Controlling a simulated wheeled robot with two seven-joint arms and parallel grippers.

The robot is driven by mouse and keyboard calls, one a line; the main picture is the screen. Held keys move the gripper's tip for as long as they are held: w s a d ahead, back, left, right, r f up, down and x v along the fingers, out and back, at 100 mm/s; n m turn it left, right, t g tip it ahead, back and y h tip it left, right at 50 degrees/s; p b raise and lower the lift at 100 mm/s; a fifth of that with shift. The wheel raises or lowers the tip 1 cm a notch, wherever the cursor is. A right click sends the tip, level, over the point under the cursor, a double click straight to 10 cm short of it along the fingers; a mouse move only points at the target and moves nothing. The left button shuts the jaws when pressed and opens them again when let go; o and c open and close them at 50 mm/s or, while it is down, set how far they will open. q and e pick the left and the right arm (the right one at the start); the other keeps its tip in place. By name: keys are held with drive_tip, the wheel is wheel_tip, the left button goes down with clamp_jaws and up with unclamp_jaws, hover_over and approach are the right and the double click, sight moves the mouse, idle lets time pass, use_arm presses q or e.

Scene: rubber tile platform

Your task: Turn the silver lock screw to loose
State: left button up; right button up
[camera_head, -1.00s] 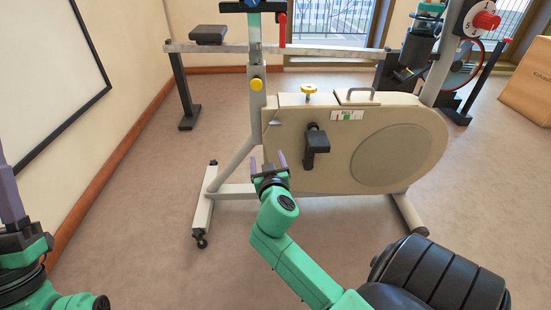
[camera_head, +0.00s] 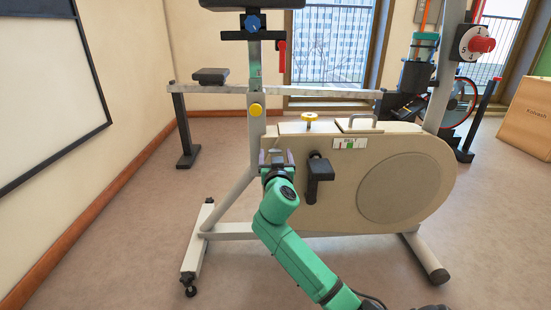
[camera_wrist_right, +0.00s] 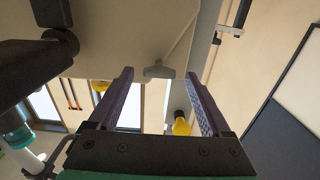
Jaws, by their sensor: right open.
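The silver lock screw (camera_wrist_right: 160,72) shows in the right wrist view as a small grey T-shaped piece against the beige housing. It lies between the two fingertips in that picture; I cannot tell whether they touch it. In the head view it is small, pale and partly hidden behind the fingers. My right gripper (camera_head: 276,157) is open and points up and away, at the lower front of the bike's seat tube, left of the black crank. It also shows in the right wrist view (camera_wrist_right: 159,74), with nothing clamped. My left gripper is out of view.
The exercise bike (camera_head: 400,190) fills the middle. A black crank and pedal (camera_head: 319,172) sticks out just right of my gripper. A yellow knob (camera_head: 256,109), a yellow top knob (camera_head: 309,117) and a red lever (camera_head: 282,58) are above. Floor at left is clear.

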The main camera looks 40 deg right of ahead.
drive_tip(key=shift+w+d+r, duration=0.1)
drive_tip(key=shift+w+d, duration=0.25)
drive_tip(key=shift+w, duration=0.05)
clamp_jaws()
